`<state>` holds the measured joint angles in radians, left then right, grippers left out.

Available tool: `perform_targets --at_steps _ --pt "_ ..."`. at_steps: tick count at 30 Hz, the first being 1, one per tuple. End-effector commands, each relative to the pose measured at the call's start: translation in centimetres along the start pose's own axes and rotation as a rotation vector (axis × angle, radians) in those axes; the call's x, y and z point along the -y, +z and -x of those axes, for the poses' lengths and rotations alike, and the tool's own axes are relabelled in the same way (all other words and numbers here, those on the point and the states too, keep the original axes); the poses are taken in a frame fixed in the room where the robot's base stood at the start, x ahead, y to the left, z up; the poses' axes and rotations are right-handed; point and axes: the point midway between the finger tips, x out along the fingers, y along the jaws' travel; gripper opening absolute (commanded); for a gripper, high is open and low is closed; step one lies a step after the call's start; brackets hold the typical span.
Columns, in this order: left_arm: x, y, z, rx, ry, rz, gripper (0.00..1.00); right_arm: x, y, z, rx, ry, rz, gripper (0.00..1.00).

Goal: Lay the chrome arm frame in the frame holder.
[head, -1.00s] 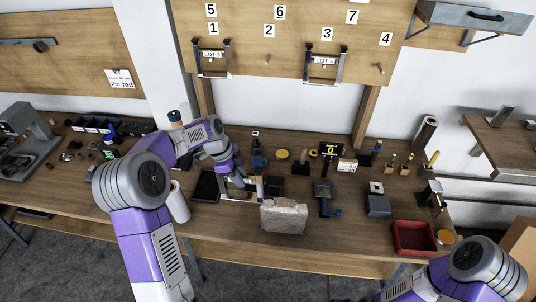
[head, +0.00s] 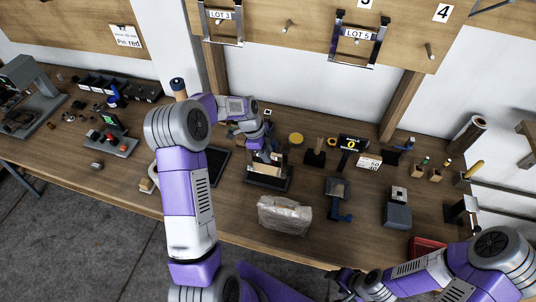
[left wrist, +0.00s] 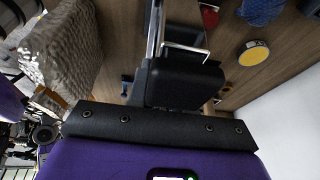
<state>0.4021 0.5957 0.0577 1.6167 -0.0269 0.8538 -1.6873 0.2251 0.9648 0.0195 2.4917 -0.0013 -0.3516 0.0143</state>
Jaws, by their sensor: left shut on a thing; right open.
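My left gripper (head: 266,160) is shut on the chrome arm frame (head: 266,171), over the dark frame holder (head: 270,186) on the workbench. In the left wrist view a chrome bar (left wrist: 153,30) runs beside a black block (left wrist: 183,82), with a thin chrome loop above it. The gripper body hides much of the frame, and I cannot tell whether it touches the holder. My right gripper (head: 344,279) is open and apart from the bench objects, low in the head view.
A wrapped grey-white packet (head: 285,215) lies just in front of the holder. A black tablet (head: 211,166) is to the left, a blue-handled tool (head: 338,198) and a grey box (head: 397,211) to the right. Framed parts hang on the pegboard (head: 278,24) behind.

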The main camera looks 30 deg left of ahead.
Motion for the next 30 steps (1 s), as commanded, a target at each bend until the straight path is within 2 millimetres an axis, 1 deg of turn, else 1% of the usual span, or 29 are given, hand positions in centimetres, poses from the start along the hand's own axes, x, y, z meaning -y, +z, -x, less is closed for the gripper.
perform_targets --at_steps 11,30 --pt "0.1 0.4 -1.2 -0.001 -0.003 0.0 0.0 -0.2 -0.1 -0.6 -0.002 0.0 0.001 0.62" --pt "0.1 1.8 -5.1 -0.001 -0.002 -0.001 0.0 -0.9 -0.2 -2.5 -0.002 0.0 0.0 0.62"
